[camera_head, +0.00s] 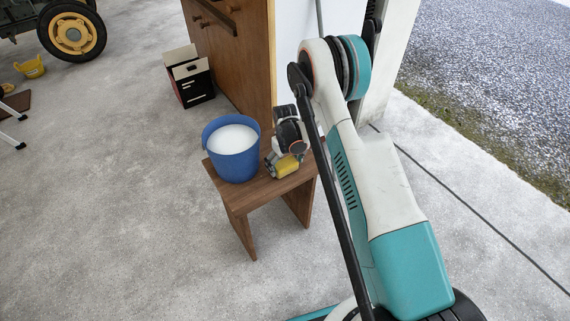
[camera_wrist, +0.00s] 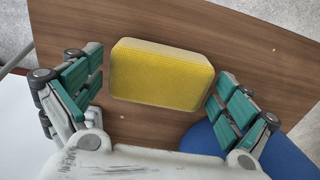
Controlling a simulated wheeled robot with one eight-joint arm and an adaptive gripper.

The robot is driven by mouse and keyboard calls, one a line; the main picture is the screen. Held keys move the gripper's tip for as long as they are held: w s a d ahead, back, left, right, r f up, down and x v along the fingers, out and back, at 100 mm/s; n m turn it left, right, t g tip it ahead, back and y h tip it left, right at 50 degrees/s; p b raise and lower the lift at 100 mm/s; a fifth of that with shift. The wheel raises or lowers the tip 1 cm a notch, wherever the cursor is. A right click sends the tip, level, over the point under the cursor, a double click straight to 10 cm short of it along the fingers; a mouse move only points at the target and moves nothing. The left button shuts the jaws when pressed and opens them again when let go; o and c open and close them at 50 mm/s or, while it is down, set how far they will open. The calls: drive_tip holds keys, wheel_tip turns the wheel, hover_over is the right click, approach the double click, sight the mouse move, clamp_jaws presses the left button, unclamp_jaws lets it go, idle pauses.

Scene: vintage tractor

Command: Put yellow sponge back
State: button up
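The yellow sponge (camera_wrist: 160,78) lies on the brown wooden stool (camera_wrist: 240,30). In the wrist view it sits between the two green-padded fingers of my gripper (camera_wrist: 160,92). The fingers are spread, with a small gap to the sponge on each side. In the head view my gripper (camera_head: 284,165) is low over the right part of the stool top, and the sponge shows as a yellow patch (camera_head: 286,167) beneath it. A blue bucket (camera_head: 232,165) with white contents stands on the stool left of my gripper; its edge shows at the wrist view's lower right.
The floor left of the stool is clear.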

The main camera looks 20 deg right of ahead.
idle(0.3)
wheel_tip(320, 180, up, 12)
drive_tip(key=p, duration=0.4)
wheel_tip(320, 180, up, 15)
drive_tip(key=t, duration=0.1)
hover_over(285, 163)
drive_tip(key=s, duration=0.3)
drive_tip(key=s+r+m+t, duration=0.2)
drive_tip(key=s+r, duration=0.6)
drive_tip(key=r, duration=0.5)
drive_tip(key=s+r+t, duration=0.2)
drive_tip(key=s+r, duration=0.1)
drive_tip(key=s, duration=0.8)
drive_tip(key=s+r+m+t, duration=0.1)
drive_tip(key=s+r, duration=0.3)
drive_tip(key=s, duration=0.7)
drive_tip(key=shift+s+m+t, duration=0.3)
drive_tip(key=shift+s+t, duration=0.05)
drive_tip(key=shift+t, duration=0.25)
drive_tip(key=shift+r, duration=0.1)
